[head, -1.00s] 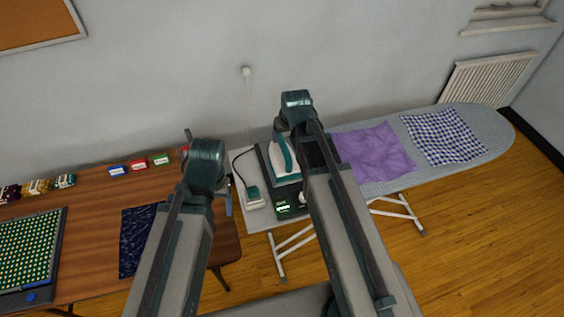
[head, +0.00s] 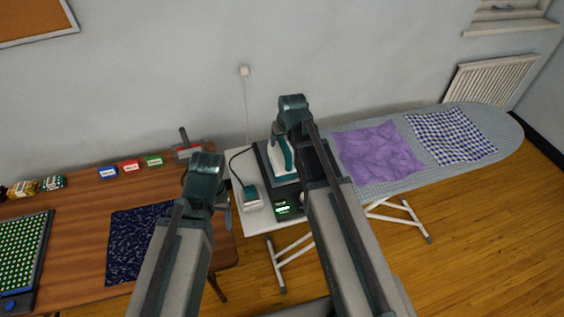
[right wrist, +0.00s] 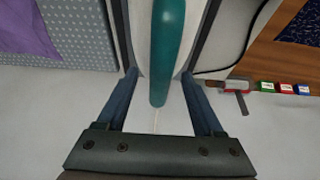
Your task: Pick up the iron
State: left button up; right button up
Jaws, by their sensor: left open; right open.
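The iron (head: 283,160), white with a teal handle, sits on its dark stand at the left end of the ironing board, partly hidden behind my right arm. Its teal handle (right wrist: 168,50) runs down the middle of the right wrist view. My right gripper (right wrist: 160,82) is open, with one finger on each side of the handle in that view and gaps showing on both sides. In the head view, my right wrist hides most of this gripper. My left gripper (head: 227,208) is open and empty, mostly hidden by its wrist, near the wooden table's right edge.
The ironing board (head: 375,188) holds a purple cloth (head: 378,153) and a checked cloth (head: 452,136). A teal-topped device (head: 250,195) with a cord stands left of the iron. The wooden table (head: 75,205) has a dark blue cloth (head: 135,240) and small coloured boxes.

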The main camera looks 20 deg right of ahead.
jog(key=shift+b+x, duration=0.4)
jog(key=shift+x, duration=0.55)
jog(key=shift+r, duration=0.1)
jog(key=shift+c, duration=0.5)
grip_shut()
